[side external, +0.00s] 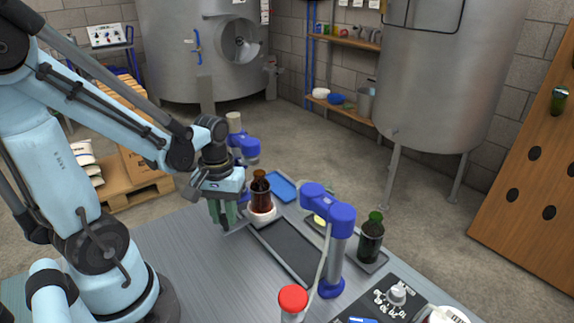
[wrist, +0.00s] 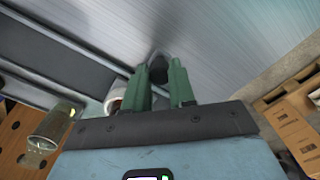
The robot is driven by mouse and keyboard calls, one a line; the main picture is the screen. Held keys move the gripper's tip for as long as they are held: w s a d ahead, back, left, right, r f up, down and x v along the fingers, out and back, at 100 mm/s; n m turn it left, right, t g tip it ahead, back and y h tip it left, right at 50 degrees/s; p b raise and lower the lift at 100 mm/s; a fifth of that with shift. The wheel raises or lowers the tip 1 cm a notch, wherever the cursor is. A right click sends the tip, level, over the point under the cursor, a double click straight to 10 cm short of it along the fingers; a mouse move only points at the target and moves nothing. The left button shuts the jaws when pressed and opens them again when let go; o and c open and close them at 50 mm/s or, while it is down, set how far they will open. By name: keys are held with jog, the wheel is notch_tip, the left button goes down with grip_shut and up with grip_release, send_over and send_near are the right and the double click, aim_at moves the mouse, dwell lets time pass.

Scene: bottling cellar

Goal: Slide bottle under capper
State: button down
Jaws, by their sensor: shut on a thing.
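A brown bottle (side external: 260,194) stands upright on a white round holder (side external: 262,216) in the side view. My gripper (side external: 224,213) is just left of it, with its green fingers pointing down. In the wrist view the fingers (wrist: 163,85) are shut on a small dark knob (wrist: 158,68). The knob's link to the bottle holder cannot be made out. The white holder shows partly beside the left finger in the wrist view (wrist: 115,98). A capper with a blue head (side external: 328,206) on a grey column stands to the right of the bottle, apart from it.
A green-necked bottle (side external: 371,236) stands right of the capper column. A dark, flat tray (side external: 288,248) lies between bottle and capper. A blue tray (side external: 280,187) is behind. The left bench top is clear.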

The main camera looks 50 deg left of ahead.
jog(key=c, duration=0.9)
grip_release()
jog(key=shift+r, duration=0.1)
jog(key=shift+r, duration=5.95)
